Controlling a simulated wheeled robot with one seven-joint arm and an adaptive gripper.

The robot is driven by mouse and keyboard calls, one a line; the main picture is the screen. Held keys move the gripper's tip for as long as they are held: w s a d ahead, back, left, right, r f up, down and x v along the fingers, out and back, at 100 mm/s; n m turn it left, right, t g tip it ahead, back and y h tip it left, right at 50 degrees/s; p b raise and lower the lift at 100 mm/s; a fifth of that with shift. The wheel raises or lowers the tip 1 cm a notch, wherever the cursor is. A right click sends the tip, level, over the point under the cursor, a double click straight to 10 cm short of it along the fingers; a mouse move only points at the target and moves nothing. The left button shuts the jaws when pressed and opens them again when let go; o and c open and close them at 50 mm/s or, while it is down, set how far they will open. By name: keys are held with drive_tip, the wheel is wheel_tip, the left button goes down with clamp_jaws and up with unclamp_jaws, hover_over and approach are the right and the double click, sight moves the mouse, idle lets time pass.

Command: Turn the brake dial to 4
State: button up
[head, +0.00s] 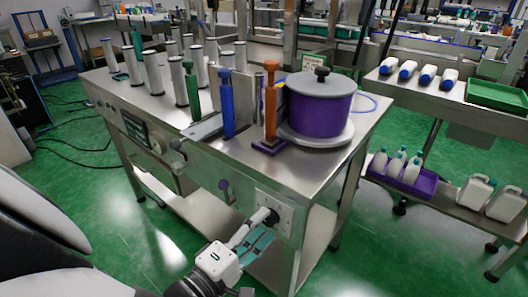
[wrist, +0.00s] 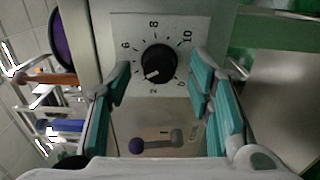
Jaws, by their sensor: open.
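The brake dial (wrist: 158,62) is a round black knob on a pale plate with printed numbers, in the wrist view. Its white mark points down and left, near the 2 and toward the 6 side. I cannot clearly read a 4. In the head view the dial (head: 271,217) is on the front of the steel table, partly behind my gripper. My gripper (wrist: 158,78) is open, with teal-padded fingers on both sides of the dial. I see no finger touching the knob. My gripper also shows low in the head view (head: 252,238).
A lever with a purple knob (wrist: 136,146) is below the dial plate in the wrist view. The steel table (head: 350,133) carries a purple drum (head: 318,107), an orange post (head: 270,100) and several metal rollers. A shelf with bottles stands at right.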

drive_tip(key=v, duration=0.6)
drive_tip(key=shift+s+a, duration=0.2)
drive_tip(key=shift+s, duration=0.1)
